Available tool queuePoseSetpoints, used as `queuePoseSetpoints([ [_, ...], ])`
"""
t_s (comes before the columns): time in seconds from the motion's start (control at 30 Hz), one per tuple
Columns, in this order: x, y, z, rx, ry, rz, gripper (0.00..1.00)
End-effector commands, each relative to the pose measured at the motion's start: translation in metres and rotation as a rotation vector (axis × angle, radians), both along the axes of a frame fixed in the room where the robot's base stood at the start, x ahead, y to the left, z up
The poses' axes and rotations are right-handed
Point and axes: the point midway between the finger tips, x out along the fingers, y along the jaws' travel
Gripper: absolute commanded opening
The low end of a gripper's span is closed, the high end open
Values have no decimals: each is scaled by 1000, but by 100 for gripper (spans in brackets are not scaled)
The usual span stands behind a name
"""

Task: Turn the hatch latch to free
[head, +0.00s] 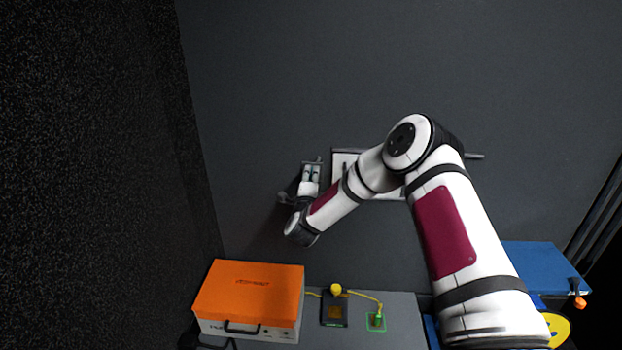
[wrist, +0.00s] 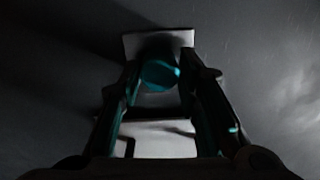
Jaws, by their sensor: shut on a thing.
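In the wrist view, a round, dark teal knob (wrist: 160,75), apparently the hatch latch, sits between the fingertips of my gripper (wrist: 158,82). A pale plate (wrist: 180,39) shows behind it. Another pale surface (wrist: 165,142) shows nearer, between the fingers. In the head view, my gripper (head: 313,167) is up against the dark back wall, left of a white framed panel (head: 345,158). My gripper is shut on the knob. The fingers hide the latch in the head view, and my arm covers much of the panel. The wrist view is dark, so the latch's turn angle cannot be told.
Below, a grey bench (head: 402,309) holds an orange-lidded case (head: 247,290), a dark box with a yellow knob (head: 336,289) and a green-outlined part (head: 376,321). A blue case (head: 543,268) stands at right. A black textured wall (head: 90,170) closes the left side.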

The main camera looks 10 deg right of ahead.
Motion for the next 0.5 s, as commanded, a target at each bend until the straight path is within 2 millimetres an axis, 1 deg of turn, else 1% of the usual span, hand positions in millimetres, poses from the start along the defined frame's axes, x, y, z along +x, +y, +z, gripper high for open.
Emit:
queuePoseSetpoints([
  [0.2, 0, 0, 0, -173, 55, 1, 3],
  [0.5, 0, 0, -1, -330, 108, 0, 3],
])
